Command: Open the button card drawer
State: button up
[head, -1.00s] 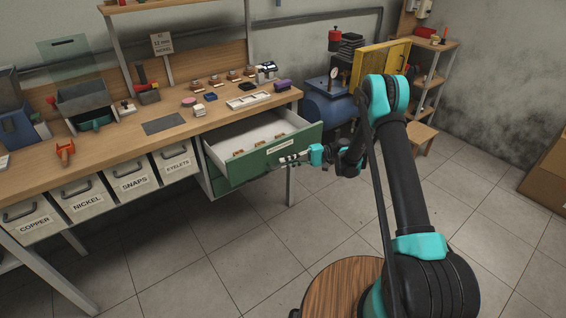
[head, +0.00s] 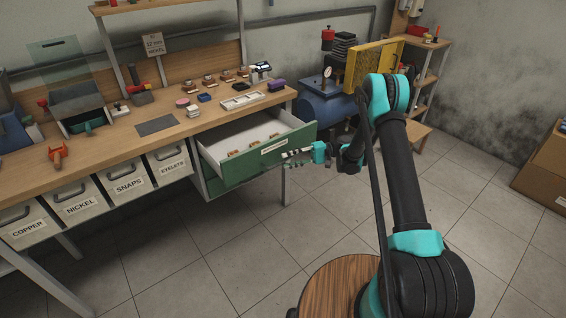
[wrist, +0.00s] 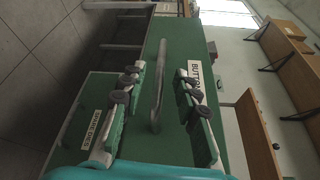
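The button card drawer, with a green front (head: 238,168), stands pulled well out of the right end of the workbench. Its pale interior and several small brown items inside show in the head view. In the wrist view its label (wrist: 195,75) begins "BUTTON", and its grey bar handle (wrist: 161,85) stands out from the front. My gripper (head: 288,160) is just in front of the drawer front. In the wrist view my gripper (wrist: 158,88) has its two fingers spread on either side of the handle, with gaps between. A lower green drawer (wrist: 85,115) is at the left there.
The wooden workbench (head: 105,140) carries small parts and tools. Labelled grey bins (head: 128,186) hang under its front edge. A blue compressor (head: 322,108) stands behind the open drawer. The tiled floor in front is mostly clear.

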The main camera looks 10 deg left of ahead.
jog(key=v, duration=0.8)
jog(key=shift+w+d, duration=0.2)
jog(key=shift+d, duration=0.1)
